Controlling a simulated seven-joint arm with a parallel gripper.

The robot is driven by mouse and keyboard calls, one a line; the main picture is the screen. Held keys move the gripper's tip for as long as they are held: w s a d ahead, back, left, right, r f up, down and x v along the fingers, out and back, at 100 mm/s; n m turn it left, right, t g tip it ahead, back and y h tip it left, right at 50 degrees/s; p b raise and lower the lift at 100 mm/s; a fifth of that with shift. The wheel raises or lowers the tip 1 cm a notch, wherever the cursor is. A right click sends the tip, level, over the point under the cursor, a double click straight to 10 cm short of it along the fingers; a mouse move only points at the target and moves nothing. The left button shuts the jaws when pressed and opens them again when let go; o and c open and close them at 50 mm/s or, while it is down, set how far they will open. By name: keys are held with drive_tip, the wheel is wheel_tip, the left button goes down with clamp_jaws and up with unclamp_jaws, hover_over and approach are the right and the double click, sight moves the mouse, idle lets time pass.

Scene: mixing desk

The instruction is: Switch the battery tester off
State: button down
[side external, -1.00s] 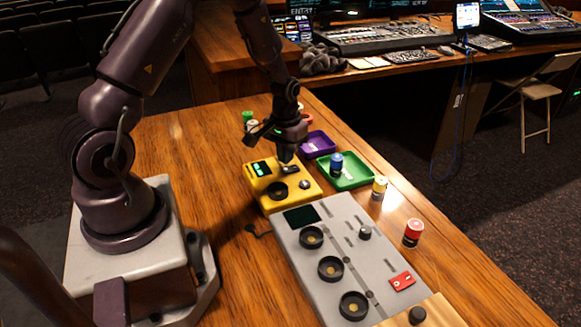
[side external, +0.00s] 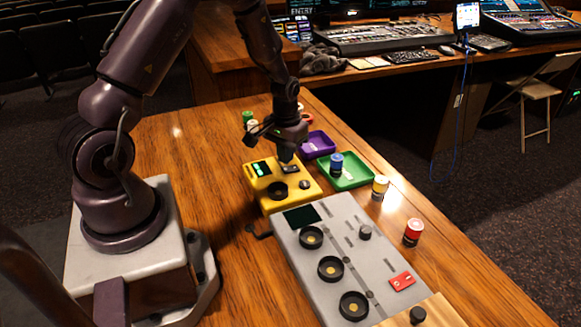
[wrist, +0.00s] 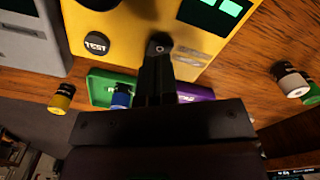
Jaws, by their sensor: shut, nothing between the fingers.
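The battery tester looks to be the yellow box (side external: 266,201) on the wooden desk, also seen from above in the wrist view (wrist: 110,15). Its display (side external: 262,168) is lit green and also shows in the wrist view (wrist: 215,12). A round black well (side external: 277,190) and a TEST button (wrist: 97,43) are on its top. My gripper (side external: 287,163) is shut and empty, pointing down at the tester's top. In the wrist view its fingertips (wrist: 158,58) are at a small dark switch part (wrist: 160,40); contact and the switch's position are unclear.
A grey console (side external: 290,235) with several wells and a red switch (side external: 402,281) adjoins the tester. A green tray (side external: 355,180) holds a blue battery (side external: 336,163); a purple tray (side external: 320,141) is behind. Yellow (side external: 380,187) and red (side external: 413,232) batteries stand at right. The desk left of the tester is clear.

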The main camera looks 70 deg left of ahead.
sight(286, 169)
drive_tip(key=shift+f, duration=1.25)
idle(0.4)
drive_tip(key=shift+r, duration=3.55)
drive_tip(key=shift+s+d+f+g, duration=0.1)
drive_tip(key=shift+s+d+g, duration=0.15)
drive_tip(key=shift+s, duration=0.2)
drive_tip(key=shift+s+d+f+g, duration=0.1)
drive_tip(key=shift+s+d+g, duration=0.1)
drive_tip(key=shift+s, duration=0.2)
drive_tip(key=s+d+r+m+t, duration=0.2)
drive_tip(key=s+d+r, duration=0.2)
drive_tip(key=r, duration=0.4)
drive_tip(key=s+d+r+m+t, duration=0.2)
drive_tip(key=s+d+r, duration=0.2)
drive_tip(key=d+r, duration=0.3)
drive_tip(key=s+d+r+m+t, duration=0.2)
drive_tip(key=s+d+r, duration=0.3)
drive_tip(key=r, duration=0.4)
drive_tip(key=shift+d+r, duration=0.2)
drive_tip(key=shift+d, duration=0.3)
